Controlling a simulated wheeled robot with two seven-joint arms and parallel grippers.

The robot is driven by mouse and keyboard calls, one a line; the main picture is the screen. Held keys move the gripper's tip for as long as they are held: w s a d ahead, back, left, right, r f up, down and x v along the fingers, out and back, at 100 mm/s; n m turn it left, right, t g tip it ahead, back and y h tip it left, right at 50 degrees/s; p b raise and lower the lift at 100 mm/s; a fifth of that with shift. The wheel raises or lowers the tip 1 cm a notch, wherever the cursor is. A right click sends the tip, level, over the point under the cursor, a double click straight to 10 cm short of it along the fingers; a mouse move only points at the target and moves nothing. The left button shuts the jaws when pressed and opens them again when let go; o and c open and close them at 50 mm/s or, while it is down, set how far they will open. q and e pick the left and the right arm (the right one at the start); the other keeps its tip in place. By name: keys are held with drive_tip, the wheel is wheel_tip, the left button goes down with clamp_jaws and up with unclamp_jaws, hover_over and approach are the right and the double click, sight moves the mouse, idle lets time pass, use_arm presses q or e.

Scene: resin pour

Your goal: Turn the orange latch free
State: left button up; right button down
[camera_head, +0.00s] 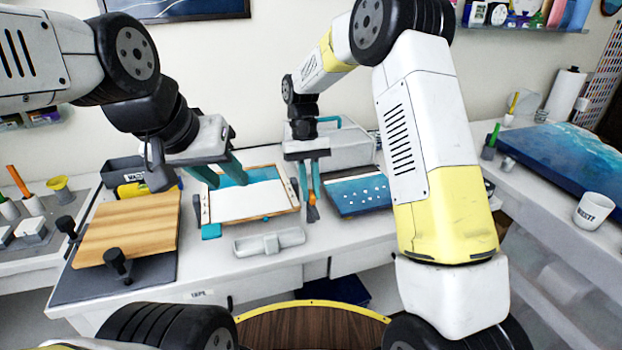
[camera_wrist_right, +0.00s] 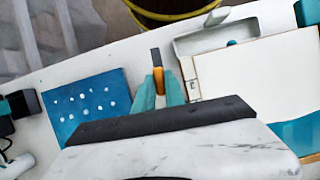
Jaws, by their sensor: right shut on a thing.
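My right gripper (camera_head: 309,200) is shut on a small orange piece with a flat grey end (camera_head: 312,212), between the framed mould and the blue dotted board. In the right wrist view, the orange part (camera_wrist_right: 160,101) sits between the teal fingers and the grey end points away from them. I cannot tell whether this piece is the latch or whether it touches the mould. The framed mould (camera_head: 248,200) has wooden sides, a white panel and a blue back strip. My left gripper (camera_head: 226,179) is open, with its teal fingers apart over the mould's back left part.
A wooden board (camera_head: 130,228) lies on a dark clamp base at the left. A pale grey tray (camera_head: 268,241) lies in front of the mould. The blue dotted board (camera_head: 360,196) is right of my right gripper. A white cup (camera_head: 593,211) stands on the right-hand table.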

drive_tip(key=shift+n, duration=0.4)
drive_tip(key=c, duration=1.4)
unclamp_jaws()
drive_tip(key=v, duration=0.7)
drive_tip(key=shift+a+r, duration=0.2)
drive_tip(key=shift+r, duration=0.15)
drive_tip(key=shift+w+r, duration=0.1)
